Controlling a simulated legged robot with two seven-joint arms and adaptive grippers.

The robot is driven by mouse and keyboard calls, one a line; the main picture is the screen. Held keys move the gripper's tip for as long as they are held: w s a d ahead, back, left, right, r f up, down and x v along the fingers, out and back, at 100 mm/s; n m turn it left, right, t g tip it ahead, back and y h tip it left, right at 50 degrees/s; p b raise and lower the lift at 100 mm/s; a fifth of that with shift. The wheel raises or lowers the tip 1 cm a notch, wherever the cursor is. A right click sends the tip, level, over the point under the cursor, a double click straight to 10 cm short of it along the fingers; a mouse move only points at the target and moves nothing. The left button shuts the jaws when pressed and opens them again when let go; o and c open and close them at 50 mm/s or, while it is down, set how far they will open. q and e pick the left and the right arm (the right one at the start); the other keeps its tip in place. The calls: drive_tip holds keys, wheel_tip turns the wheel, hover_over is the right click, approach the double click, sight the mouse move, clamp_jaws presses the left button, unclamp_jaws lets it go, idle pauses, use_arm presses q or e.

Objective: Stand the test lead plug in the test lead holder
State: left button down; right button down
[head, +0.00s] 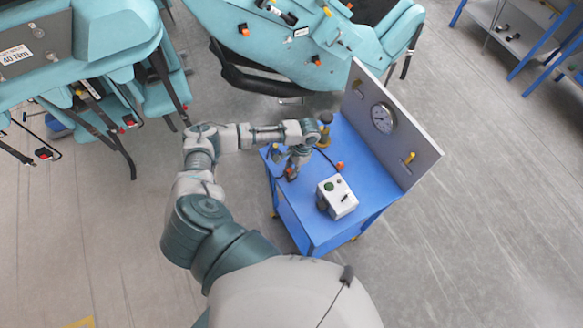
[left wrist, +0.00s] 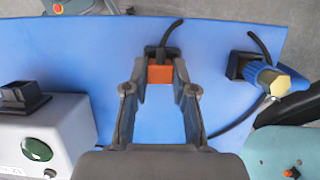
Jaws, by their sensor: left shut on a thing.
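My left gripper (left wrist: 160,80) is shut on an orange plug (left wrist: 160,73), with one finger on each side of it. A black holder-like block (left wrist: 160,52) shows right behind the plug, and a black cable end rises from there. I cannot tell whether the plug is inside the block or just above it. My right gripper is not in view.
A blue and yellow tool (left wrist: 268,78) stands by a black block to the right. A white box (head: 337,197) with a green button sits on the table. Another orange piece (head: 340,166) lies by a black cable.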

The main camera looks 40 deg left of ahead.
use_arm(q)
drive_tip(key=shift+f, duration=0.1)
drive_tip(key=c, duration=0.9)
unclamp_jaws()
drive_tip(key=shift+o, duration=0.2)
drive_tip(key=v, duration=1.1)
drive_tip(key=shift+r, duration=0.4)
drive_tip(key=shift+w+d, duration=0.1)
drive_tip(key=shift+w, duration=0.05)
